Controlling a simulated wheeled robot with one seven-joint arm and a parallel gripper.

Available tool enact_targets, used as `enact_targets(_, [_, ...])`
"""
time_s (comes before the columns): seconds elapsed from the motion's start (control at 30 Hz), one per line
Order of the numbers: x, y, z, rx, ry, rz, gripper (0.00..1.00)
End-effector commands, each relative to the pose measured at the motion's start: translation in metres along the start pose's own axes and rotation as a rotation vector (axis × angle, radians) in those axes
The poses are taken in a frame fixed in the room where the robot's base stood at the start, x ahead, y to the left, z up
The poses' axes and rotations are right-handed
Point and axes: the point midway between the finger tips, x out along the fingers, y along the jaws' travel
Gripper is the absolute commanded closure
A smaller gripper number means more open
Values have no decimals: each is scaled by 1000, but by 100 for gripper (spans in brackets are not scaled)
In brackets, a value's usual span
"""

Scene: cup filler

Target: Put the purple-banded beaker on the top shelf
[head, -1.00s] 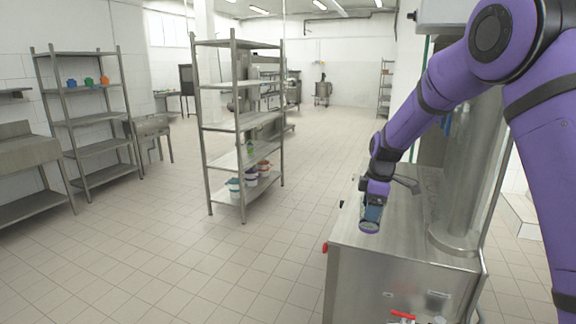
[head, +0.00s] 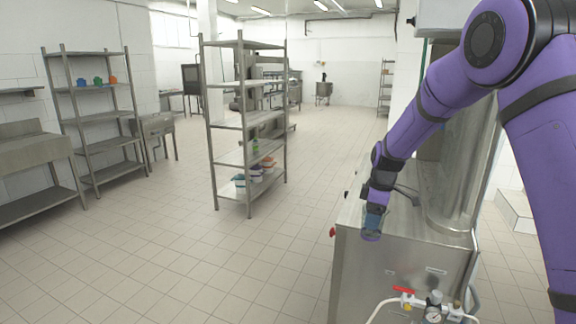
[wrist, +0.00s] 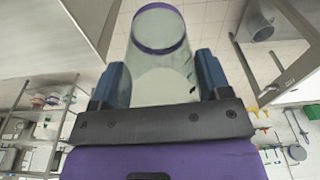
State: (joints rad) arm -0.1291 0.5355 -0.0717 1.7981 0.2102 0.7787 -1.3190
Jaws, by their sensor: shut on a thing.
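The purple-banded beaker (wrist: 160,62) is clear, with a purple band around its far end in the wrist view. My gripper (wrist: 163,72) is shut on it, one blue finger on each side. In the head view, my gripper (head: 375,212) hangs downward with the beaker (head: 371,236) at its tip, in front of the steel machine's top; I cannot tell how far above or before it. A grey shelving unit (head: 240,123) stands left of centre, its top shelf (head: 243,43) bare. Another unit (head: 93,120) stands at the left wall, its top shelf apparently empty.
The steel machine (head: 395,268) with a red button, hose and gauge stands close at right. Several tubs (head: 256,174) sit low on the central unit. Coloured items (head: 98,80) sit on the left unit. Tiled floor (head: 180,240) between is clear.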

Motion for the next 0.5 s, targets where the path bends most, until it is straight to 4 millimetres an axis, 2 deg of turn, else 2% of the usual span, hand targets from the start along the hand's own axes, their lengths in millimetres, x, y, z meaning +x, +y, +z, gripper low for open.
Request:
enact_targets(0.33, [48,-7,23,288,-5,25,52])
enact_targets(0.5, [87,-17,46,540,-8,50,52])
